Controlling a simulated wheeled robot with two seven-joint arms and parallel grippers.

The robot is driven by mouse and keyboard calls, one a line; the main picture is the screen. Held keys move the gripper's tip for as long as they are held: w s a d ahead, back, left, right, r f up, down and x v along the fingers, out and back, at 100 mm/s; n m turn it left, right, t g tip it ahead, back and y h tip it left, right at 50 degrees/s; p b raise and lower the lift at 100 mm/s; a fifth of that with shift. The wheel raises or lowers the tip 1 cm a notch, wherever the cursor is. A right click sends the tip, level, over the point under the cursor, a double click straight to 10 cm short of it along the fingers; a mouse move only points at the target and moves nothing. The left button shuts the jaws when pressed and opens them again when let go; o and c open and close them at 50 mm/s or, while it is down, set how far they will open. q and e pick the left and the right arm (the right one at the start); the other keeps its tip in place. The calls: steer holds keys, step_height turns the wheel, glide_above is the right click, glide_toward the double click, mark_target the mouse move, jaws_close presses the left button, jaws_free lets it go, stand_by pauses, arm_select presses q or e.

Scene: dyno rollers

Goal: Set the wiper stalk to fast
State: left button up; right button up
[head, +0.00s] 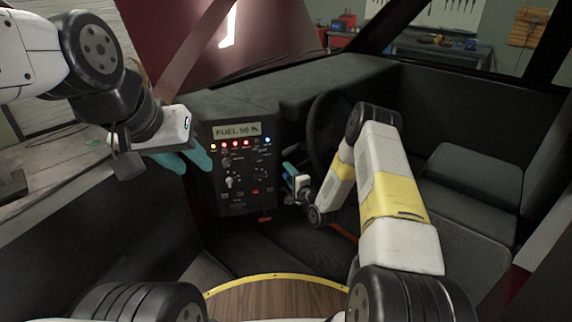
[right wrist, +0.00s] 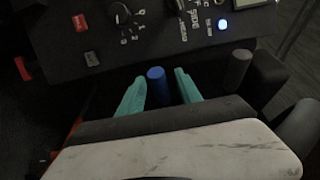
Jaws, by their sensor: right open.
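A blue cylindrical knob (right wrist: 156,86), which looks like the end of the wiper stalk, shows in the right wrist view between the teal fingers of my right gripper (right wrist: 160,92). The fingers are open, one on each side, with a gap to the knob. I cannot read the stalk's position. In the head view my right gripper (head: 290,170) is between the dash panel and the steering wheel (head: 324,128), and hides the stalk. My left gripper (head: 190,155) is at the left of the dash panel, its teal fingers apart and empty.
The dash panel (head: 237,198) carries a fuel display (head: 237,131), lights, knobs and switches. A dark grey cylinder (right wrist: 238,68) stands right of the blue knob in the right wrist view. A seat (head: 460,195) is at the right and a wooden round surface (head: 275,299) in front.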

jaws_close()
stand_by(1.4)
